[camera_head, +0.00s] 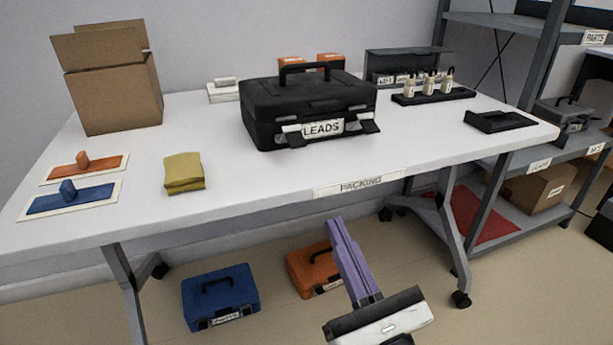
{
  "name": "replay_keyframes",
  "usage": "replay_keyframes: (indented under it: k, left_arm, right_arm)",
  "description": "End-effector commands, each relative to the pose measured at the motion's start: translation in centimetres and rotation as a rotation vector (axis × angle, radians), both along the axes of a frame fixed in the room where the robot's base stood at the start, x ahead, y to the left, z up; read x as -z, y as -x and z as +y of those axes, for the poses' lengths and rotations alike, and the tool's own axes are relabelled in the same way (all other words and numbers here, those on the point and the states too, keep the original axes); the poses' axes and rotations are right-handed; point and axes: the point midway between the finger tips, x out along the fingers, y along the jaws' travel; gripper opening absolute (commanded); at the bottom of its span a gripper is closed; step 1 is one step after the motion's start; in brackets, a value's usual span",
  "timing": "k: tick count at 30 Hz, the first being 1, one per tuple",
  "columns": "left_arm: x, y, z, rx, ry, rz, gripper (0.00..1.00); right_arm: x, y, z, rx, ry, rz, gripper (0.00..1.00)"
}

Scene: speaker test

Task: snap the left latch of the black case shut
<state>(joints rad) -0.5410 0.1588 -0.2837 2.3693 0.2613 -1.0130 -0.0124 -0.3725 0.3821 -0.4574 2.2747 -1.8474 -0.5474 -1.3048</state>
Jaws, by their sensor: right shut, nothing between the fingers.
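The black case (310,98) stands on the white table with its lid down and its handle on top. Its front carries a white label reading LEADS. The left latch (292,138) is a dark flap at the left of the label and appears to stick out from the front. The right latch (371,127) sticks out likewise at the right of the label. My right gripper (335,223), with purple fingers, is shut and empty. It shows below the table's front edge, in front of and lower than the case, not touching it. My left gripper is out of view.
The table (255,187) is clear in front of the case. A folded yellow cloth (184,172), a cardboard box (115,85) and two trowel-like tools on boards lie left. A bottle rack (433,95) and a black tray (499,121) are right. Blue (220,298) and orange cases stand on the floor.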

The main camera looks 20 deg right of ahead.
Motion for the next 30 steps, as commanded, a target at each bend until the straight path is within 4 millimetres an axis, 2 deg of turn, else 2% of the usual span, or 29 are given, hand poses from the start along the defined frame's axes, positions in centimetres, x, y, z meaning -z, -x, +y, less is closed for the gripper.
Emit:
replay_keyframes:
  k: [7,11,24,30]
  left_arm:
    - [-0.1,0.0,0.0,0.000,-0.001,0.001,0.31]
    - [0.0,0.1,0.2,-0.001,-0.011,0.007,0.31]
    - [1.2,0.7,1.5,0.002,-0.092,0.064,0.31]
    - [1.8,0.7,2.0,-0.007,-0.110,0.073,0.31]
  right_arm:
    - [-0.1,-0.2,0.0,0.000,-0.004,0.002,0.00]
    - [-0.7,-1.1,0.0,0.001,-0.005,0.000,0.00]
    - [-4.1,-9.4,0.5,0.001,-0.009,0.002,0.00]
    - [-5.0,-12.0,0.7,-0.001,-0.007,0.003,0.00]
